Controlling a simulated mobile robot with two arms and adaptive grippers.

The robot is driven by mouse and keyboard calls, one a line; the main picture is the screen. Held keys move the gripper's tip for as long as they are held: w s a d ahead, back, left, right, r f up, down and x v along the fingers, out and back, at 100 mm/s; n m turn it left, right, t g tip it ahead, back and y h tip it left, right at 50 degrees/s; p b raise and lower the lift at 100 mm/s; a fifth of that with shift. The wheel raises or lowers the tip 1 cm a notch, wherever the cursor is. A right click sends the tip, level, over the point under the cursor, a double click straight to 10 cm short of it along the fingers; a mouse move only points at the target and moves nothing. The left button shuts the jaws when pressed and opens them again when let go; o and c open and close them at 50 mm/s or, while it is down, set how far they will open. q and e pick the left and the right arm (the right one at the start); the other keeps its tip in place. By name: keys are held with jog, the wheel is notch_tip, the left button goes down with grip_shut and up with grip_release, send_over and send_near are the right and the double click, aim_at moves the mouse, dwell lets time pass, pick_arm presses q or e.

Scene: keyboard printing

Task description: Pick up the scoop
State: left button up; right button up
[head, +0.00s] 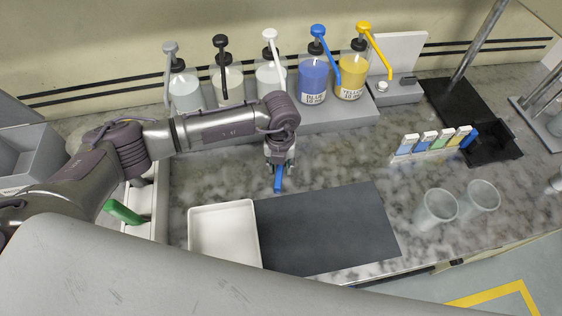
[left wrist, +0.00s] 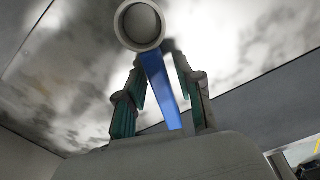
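The scoop has a long blue handle (head: 278,181) and a round grey-white cup (left wrist: 139,25), which shows at the top of the left wrist view. In the head view the handle sticks out below my left gripper (head: 279,163), over the marble counter; the cup cannot be made out there. In the left wrist view the handle (left wrist: 162,85) runs between the two fingers of my left gripper (left wrist: 160,68). The fingers stand apart, with a narrow gap beside the handle. My right gripper is not in view.
A white tray (head: 223,232) and a dark mat (head: 325,232) lie in front of the gripper. Several pump bottles stand on a grey stand (head: 330,122) behind it. Colour strips (head: 435,143) and two clear cups (head: 436,208) are to the right. The counter between is clear.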

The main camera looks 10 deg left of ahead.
aim_at(282, 167)
pick_arm(q)
grip_shut()
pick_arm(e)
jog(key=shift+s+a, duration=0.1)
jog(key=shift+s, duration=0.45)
pick_arm(q)
jog(key=shift+r, duration=0.1)
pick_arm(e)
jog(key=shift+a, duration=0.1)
